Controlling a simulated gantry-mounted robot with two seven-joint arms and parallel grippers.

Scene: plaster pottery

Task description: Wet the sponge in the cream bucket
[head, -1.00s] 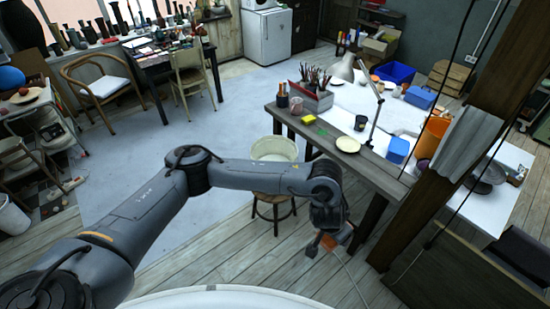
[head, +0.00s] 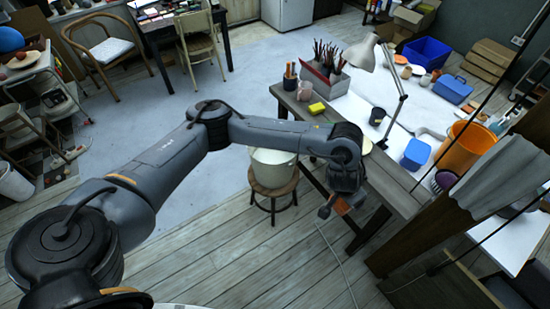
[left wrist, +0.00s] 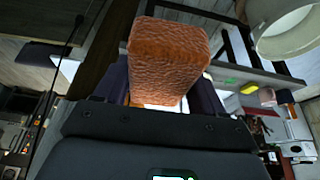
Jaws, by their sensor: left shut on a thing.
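The sponge (left wrist: 168,55) is an orange-brown, rough-textured block in the left wrist view. My left gripper (left wrist: 165,100) is shut on it. In the head view the left gripper (head: 338,204) hangs beyond the table's near edge, to the right of the bucket and apart from it, with a bit of orange showing at its fingers. The cream bucket (head: 272,176) stands upright on a round wooden stool; my forearm hides part of its top. The bucket (left wrist: 288,35) also shows at the upper right of the left wrist view. My right gripper is not in view.
The stool (head: 274,190) stands on the plank floor beside the work table (head: 392,185). Floor in front is mostly clear.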

